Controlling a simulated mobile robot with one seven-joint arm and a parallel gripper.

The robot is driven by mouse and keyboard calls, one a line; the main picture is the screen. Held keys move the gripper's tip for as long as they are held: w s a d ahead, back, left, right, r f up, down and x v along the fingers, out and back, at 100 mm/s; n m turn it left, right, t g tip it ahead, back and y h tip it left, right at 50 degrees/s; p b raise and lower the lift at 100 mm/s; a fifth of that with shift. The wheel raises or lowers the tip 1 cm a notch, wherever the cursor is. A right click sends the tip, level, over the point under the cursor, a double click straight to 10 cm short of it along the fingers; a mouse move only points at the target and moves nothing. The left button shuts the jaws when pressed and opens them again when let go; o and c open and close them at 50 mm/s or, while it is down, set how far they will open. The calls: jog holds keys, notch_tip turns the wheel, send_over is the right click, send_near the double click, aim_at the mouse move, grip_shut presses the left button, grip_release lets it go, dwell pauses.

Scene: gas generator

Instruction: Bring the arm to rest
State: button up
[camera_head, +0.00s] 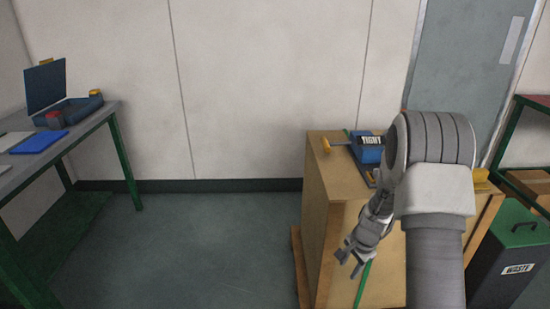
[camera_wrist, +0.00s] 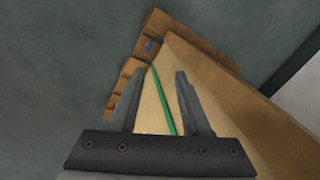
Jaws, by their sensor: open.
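My gripper (camera_head: 352,259) hangs low in front of the wooden crate (camera_head: 318,172), pointing downward, with my arm folded at the right of the head view. In the wrist view my gripper (camera_wrist: 163,88) has its two fingers apart with nothing held between them. Behind the fingers are the crate's pale side (camera_wrist: 200,75) and a green strap (camera_wrist: 162,100). I cannot tell how far the fingers are from the crate.
A blue device marked TIGHT (camera_head: 368,148) sits on the crate, partly behind my arm. A wooden pallet (camera_wrist: 125,90) lies under the crate. A waste bin (camera_head: 505,262) stands at right, a workbench (camera_head: 85,125) at left. The middle floor (camera_head: 200,250) is clear.

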jog(key=s+a+r+n+t, duration=0.1)
jog(key=s+a+r+n, duration=0.15)
jog(key=r, duration=0.55)
jog(key=s+a+r+n, duration=0.1)
jog(key=s+r+n, duration=0.15)
jog(key=r, duration=0.55)
jog(key=s+a+r+n+t, duration=0.1)
jog(key=s+a+r, duration=0.1)
jog(key=s+r, duration=0.35)
jog(key=s+a+r+n+t, duration=0.1)
jog(key=s+r+n, duration=0.2)
jog(key=s+r, duration=0.4)
jog(key=s+a+r+n+t, duration=0.1)
jog(key=s+r+n, duration=0.3)
jog(key=s, duration=0.6)
notch_tip(320, 180, up, 22)
jog(key=p, duration=2.2)
jog(key=shift+w+h, duration=0.4)
jog(key=shift+d+f+m, duration=0.15)
jog(key=shift+m, duration=0.15)
